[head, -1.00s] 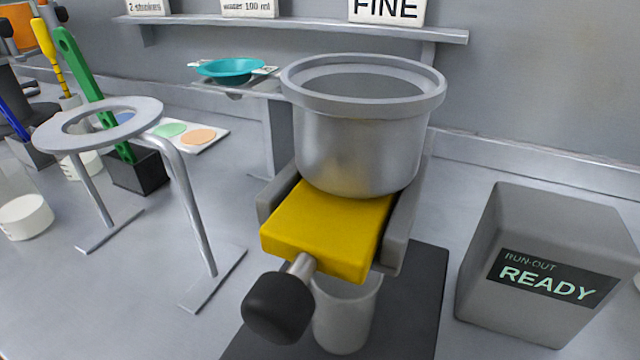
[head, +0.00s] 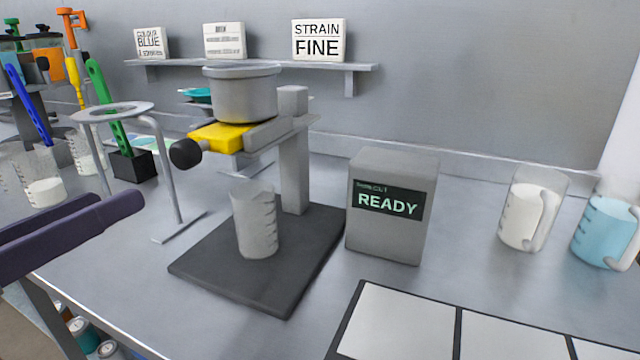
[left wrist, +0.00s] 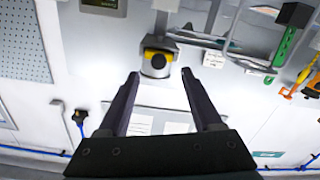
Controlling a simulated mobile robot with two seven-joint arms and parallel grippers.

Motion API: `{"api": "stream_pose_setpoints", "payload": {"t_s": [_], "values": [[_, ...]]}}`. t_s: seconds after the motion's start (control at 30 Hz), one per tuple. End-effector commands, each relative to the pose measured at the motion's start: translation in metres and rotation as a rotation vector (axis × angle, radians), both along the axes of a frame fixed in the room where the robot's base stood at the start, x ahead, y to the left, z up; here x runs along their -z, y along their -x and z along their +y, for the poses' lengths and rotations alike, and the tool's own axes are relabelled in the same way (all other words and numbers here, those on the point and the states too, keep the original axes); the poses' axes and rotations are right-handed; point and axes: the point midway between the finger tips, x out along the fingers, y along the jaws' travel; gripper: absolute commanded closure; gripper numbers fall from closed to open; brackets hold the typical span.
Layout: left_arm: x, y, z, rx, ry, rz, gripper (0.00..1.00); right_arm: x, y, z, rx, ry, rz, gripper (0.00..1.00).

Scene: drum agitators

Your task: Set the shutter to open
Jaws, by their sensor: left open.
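The shutter is a yellow slide (head: 222,136) with a black knob (head: 186,153) on a short rod. It sits in grey rails under a metal hopper (head: 243,98), its yellow front end sticking out towards the left. My left gripper (head: 118,202) is in the left of the head view, its two dark fingers apart and empty, left of the knob and clear of it. In the left wrist view the yellow slide (left wrist: 158,48) and black knob (left wrist: 158,62) show beyond and between the open fingers (left wrist: 160,74). My right gripper is not in view.
A clear beaker (head: 256,222) stands on the dark base (head: 220,272) below the hopper. A ring stand (head: 160,135) is left of the shutter. A grey READY box (head: 390,205) is to the right, with jugs (head: 530,210) farther right. A wall shelf (head: 250,65) holds cards.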

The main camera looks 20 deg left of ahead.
Motion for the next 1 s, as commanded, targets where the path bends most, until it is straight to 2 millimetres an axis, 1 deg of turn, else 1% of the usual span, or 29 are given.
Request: {"api": "stream_pose_setpoints", "payload": {"t_s": [0.13,0.27,0.5,0.7,0.8,1.0], "values": [[-0.007,-0.003,0.002,0.003,0.011,-0.042,0.34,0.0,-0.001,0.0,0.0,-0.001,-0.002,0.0],[-0.009,-0.017,0.001,0.003,0.012,-0.045,0.34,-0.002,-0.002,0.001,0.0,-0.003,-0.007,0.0],[-0.009,-0.057,-0.003,0.004,0.009,-0.044,0.34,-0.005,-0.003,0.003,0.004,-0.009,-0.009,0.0],[-0.008,-0.084,-0.005,0.003,0.009,-0.042,0.34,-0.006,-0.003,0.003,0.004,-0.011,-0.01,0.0],[-0.007,-0.093,-0.006,0.004,0.01,-0.04,0.34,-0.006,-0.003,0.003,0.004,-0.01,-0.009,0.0],[-0.007,-0.098,-0.006,0.004,0.009,-0.038,0.34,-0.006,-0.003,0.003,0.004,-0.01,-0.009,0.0]]}}
